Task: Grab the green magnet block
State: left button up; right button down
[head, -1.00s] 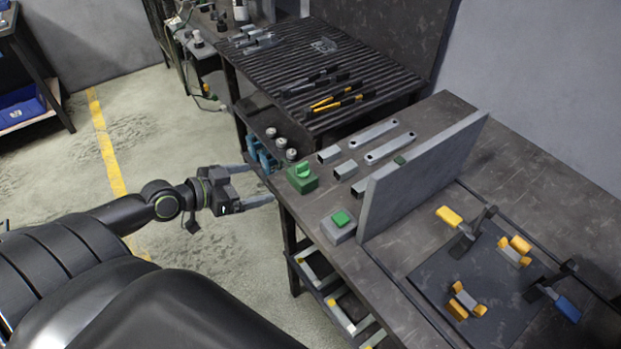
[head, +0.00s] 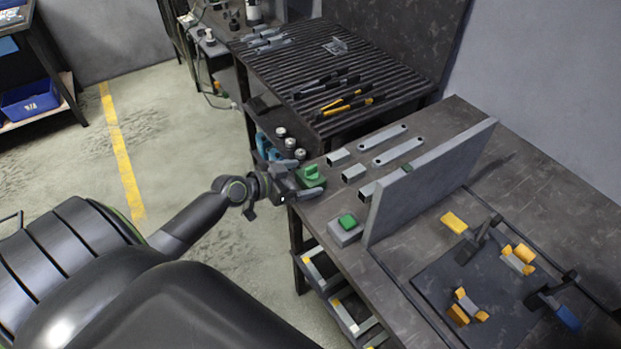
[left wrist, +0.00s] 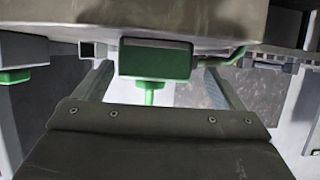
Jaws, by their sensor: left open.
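The green magnet block (head: 312,177), with a raised green knob on top, sits at the near left edge of the workbench. My left gripper (head: 300,179) is open at that edge, its two fingers reaching to either side of the block. In the left wrist view the scene appears upside down. There the block (left wrist: 155,62) shows between the two spread grey fingers of the gripper (left wrist: 158,75), with its knob pointing down in the picture. I cannot tell whether either finger touches it. My right gripper is not in view.
A grey box with a green button (head: 345,231) stands nearby, beside an upright grey panel (head: 425,185). Short square tubes and flat galvanized brackets (head: 398,151) lie behind the block. A fixture plate (head: 480,290) with yellow clamps is beyond the panel.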

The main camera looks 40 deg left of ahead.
aim_at(316, 176)
pick_arm(q)
jog(key=x, duration=0.2)
jog(key=p+x, duration=0.1)
jog(key=x, duration=0.1)
jog(key=shift+w+d, duration=0.3)
jog(key=shift+d, duration=0.1)
jog(key=c, duration=1.5)
